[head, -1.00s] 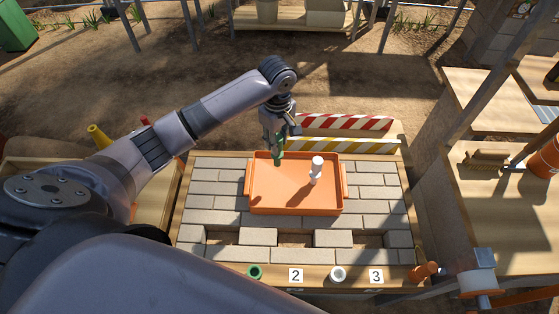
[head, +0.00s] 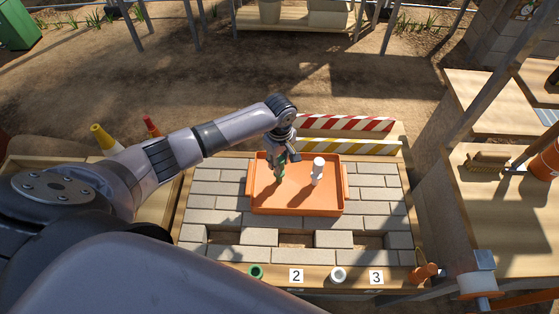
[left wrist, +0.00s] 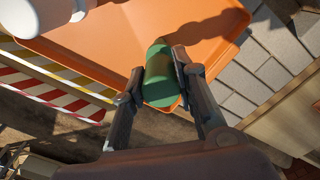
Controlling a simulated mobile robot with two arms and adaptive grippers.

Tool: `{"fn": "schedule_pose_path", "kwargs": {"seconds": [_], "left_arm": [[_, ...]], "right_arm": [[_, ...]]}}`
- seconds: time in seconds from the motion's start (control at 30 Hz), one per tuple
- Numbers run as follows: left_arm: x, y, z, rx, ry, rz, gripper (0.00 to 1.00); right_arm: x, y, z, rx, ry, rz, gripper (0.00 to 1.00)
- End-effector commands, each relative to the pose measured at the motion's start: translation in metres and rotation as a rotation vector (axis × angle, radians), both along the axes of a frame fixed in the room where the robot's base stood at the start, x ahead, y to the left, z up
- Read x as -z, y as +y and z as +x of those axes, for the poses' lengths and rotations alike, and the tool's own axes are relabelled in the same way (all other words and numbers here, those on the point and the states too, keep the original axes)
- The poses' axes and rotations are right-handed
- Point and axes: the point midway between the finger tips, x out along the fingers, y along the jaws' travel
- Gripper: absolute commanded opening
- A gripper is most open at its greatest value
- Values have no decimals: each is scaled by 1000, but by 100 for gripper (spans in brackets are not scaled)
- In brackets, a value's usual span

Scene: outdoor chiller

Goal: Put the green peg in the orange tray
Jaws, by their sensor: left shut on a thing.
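The orange tray (head: 300,205) lies on the grey brick surface. My left gripper (head: 280,162) is over the tray's left part and is shut on the green peg (head: 279,174). The peg hangs down from the fingers over the tray floor; whether it touches the floor I cannot tell. In the left wrist view the green peg (left wrist: 159,75) sits between the two fingers (left wrist: 165,85), with the orange tray (left wrist: 110,35) beyond it. A white peg (head: 317,172) stands upright in the tray, right of the green peg. My right gripper does not show.
Striped barriers (head: 345,124) stand behind the tray.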

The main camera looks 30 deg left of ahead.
Motion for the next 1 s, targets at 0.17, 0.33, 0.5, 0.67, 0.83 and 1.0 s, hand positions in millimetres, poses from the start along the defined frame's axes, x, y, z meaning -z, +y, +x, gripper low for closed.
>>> {"fn": "schedule_pose_path", "kwargs": {"seconds": [0.17, 0.33, 0.5, 0.67, 0.83, 1.0], "left_arm": [[3, 0, 0, -1, 1, 0, 30], [3, 0, 0, -1, 1, 0, 42], [3, 0, 0, -1, 1, 0, 46], [3, 0, 0, -1, 1, 0, 46], [-9, 0, 1, 0, -1, 0, 46], [-41, 0, 1, 1, -4, -1, 46]], "right_arm": [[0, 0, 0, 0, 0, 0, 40], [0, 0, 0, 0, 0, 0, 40], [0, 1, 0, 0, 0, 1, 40], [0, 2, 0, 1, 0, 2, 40], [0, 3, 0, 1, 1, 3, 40], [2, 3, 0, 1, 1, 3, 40]]}}
